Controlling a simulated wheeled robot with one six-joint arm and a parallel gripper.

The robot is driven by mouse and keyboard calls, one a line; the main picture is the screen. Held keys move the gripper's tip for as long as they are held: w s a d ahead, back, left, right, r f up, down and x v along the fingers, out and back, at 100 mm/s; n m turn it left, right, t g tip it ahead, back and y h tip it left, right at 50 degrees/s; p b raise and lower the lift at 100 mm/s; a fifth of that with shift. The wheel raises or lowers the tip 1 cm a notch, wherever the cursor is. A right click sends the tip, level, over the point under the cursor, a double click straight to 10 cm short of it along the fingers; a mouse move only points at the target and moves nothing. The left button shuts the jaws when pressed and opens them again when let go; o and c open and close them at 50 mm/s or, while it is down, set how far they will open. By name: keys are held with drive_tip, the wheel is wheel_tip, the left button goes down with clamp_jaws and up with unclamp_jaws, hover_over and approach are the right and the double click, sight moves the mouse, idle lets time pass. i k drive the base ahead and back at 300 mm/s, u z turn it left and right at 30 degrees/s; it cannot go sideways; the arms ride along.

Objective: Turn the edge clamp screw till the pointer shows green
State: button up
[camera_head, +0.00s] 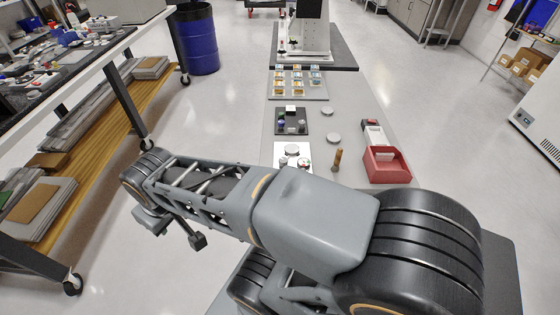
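A white plate (305,151) on the grey bench carries a pale round disc (291,149) and small dark and coloured parts. Its near part is hidden behind my arm. Beyond it, a black plate (293,132) carries a white block (291,109) and small dark and blue parts. Which part is the edge clamp screw or the pointer is too small to tell, and I cannot read any green. My arm reaches left across the near end of the bench. My gripper (182,230) seems to hang off the bench's left side, over the floor. Its fingers are unclear.
A shelving cart (88,82) stands left, with a blue barrel (201,42) beyond.

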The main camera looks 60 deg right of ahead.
sight(282, 161)
drive_tip(key=u, duration=0.05)
drive_tip(key=k, duration=0.75)
drive_tip(key=z, duration=1.1)
drive_tip(key=i, duration=0.5)
drive_tip(key=z, duration=0.05)
